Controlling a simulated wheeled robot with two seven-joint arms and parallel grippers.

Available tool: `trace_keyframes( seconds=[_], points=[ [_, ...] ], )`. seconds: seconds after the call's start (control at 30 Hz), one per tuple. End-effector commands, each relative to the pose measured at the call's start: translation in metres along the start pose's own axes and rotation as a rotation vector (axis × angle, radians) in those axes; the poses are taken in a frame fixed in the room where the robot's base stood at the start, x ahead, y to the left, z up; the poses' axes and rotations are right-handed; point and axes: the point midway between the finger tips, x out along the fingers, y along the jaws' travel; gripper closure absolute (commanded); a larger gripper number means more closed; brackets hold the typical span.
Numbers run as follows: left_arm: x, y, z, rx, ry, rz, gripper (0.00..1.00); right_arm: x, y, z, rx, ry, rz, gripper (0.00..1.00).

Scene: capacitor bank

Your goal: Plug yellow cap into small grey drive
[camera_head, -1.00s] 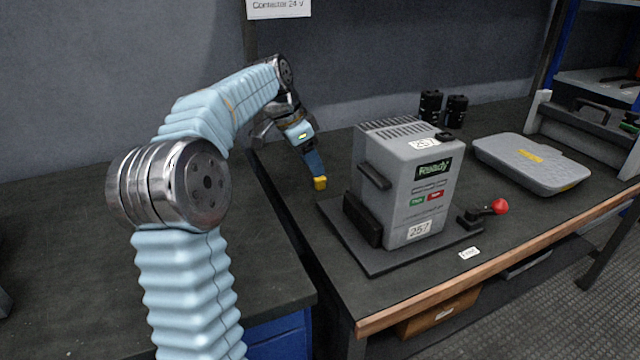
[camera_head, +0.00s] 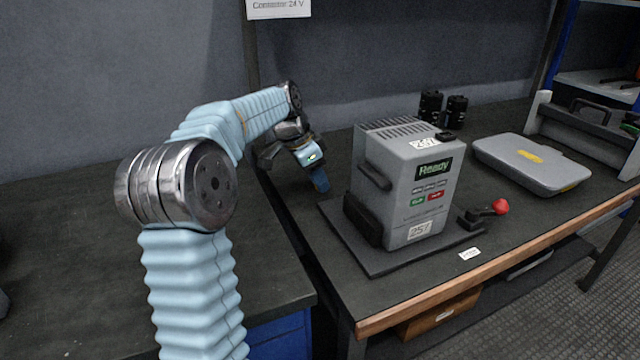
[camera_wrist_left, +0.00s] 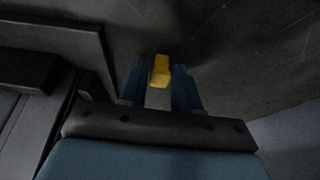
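The yellow cap (camera_wrist_left: 160,72) shows in the left wrist view between the two blue fingertips of my left gripper (camera_wrist_left: 159,88), which looks shut on it. In the head view my left gripper (camera_head: 319,182) points down, left of the small grey drive (camera_head: 418,190), apart from it; the cap is hidden there. The drive stands upright on a dark base plate (camera_head: 385,266), with a "Ready" screen, green and red buttons and 257 labels. Its left side has a handle and a black block (camera_head: 362,220). I cannot make out the socket. My right gripper is not in view.
A lever with a red knob (camera_head: 501,207) sits right of the drive. A flat grey case (camera_head: 530,162) lies further right. The table's wooden front edge (camera_head: 480,264) is near; a dark bench (camera_head: 90,260) adjoins at left.

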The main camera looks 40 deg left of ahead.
Motion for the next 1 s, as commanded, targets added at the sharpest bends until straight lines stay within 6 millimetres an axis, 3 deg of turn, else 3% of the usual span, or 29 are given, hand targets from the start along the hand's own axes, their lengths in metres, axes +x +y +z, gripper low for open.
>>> trace_keyframes(
  seconds=[0.03,0.2,0.53,1.0],
  points=[
    [0.0,0.0,0.0,0.0,0.0,0.0,0.77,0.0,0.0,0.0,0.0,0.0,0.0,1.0],
    [0.0,0.0,0.0,0.0,0.0,0.0,1.0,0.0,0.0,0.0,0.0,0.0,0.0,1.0],
    [-0.006,0.0,-0.003,0.0,0.001,-0.001,1.0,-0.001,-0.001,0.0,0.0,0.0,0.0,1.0],
    [-0.083,0.0,-0.035,0.001,0.001,0.0,1.0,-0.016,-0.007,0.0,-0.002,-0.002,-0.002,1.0]
  ],
)
